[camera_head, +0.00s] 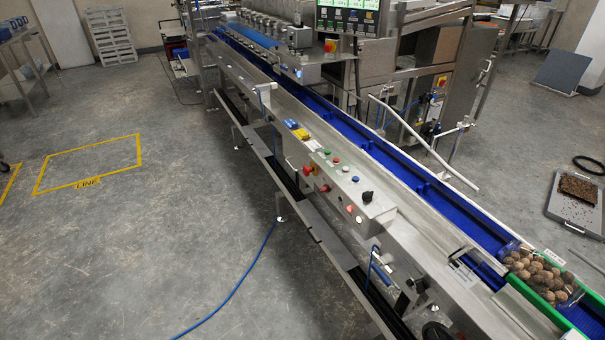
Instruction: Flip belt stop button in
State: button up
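A slanted steel control box (357,190) sits on the near side of the conveyor, in the middle of the view. A red mushroom-shaped button (308,170) sticks out at its left end. A smaller red button (325,188) is on the front face to its right. Small red, green and white buttons and a black knob (367,196) are also on the box. I cannot read labels, so I cannot tell which is the belt stop button. My gripper is not in view.
A blue conveyor belt (430,186) runs diagonally behind the box. Brown round items (540,275) lie in a clear tray at the lower right. A low steel rail (320,228) runs along the machine's near side.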

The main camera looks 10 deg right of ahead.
aim_at(306, 171)
jog(key=i+j+z, duration=0.2)
jog(key=i+j, duration=0.2)
jog(key=i+j+z, duration=0.15)
jog(key=i+j, duration=0.35)
jog(key=i+j+z, duration=0.2)
jog(key=i+j, duration=0.25)
jog(key=i+j+z, duration=0.15)
jog(key=i+j, duration=0.25)
jog(key=j, duration=0.3)
